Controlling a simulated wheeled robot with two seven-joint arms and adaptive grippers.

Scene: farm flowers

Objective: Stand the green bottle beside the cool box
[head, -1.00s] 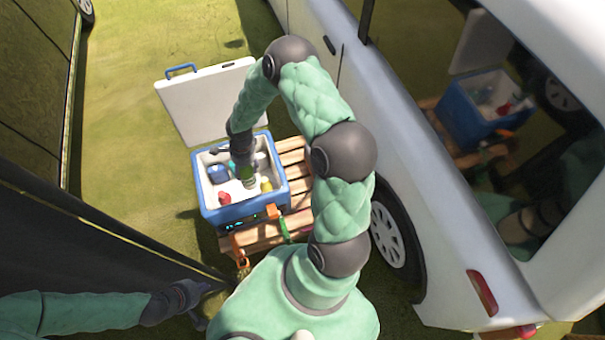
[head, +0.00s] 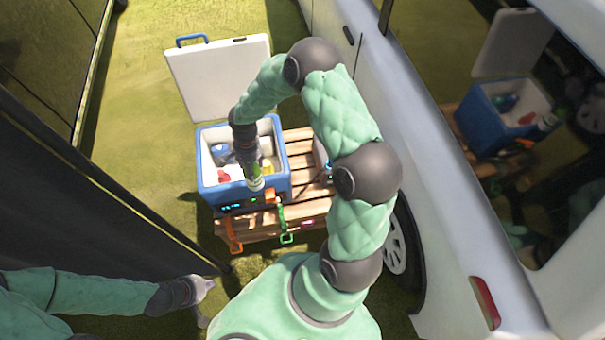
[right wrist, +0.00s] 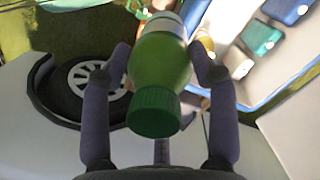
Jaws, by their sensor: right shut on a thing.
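The cool box (head: 203,178), blue with a white inside, stands open on a wooden pallet. My right gripper (head: 250,168) is over the front part of the box in the head view. It is shut on the green bottle (head: 256,184), whose lower end shows near the front rim. In the right wrist view the green bottle (right wrist: 160,62) lies between both fingers of my right gripper (right wrist: 160,65), its green cap toward the camera. My left gripper (head: 200,288) is low at the left, away from the box; its fingers are too small to read.
The box's white lid (head: 220,75) is raised behind it. Red, blue and yellow items are inside. The pallet (head: 300,165) has bare slats right of the box, with straps at its front. A white vehicle (head: 430,170) stands close on the right.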

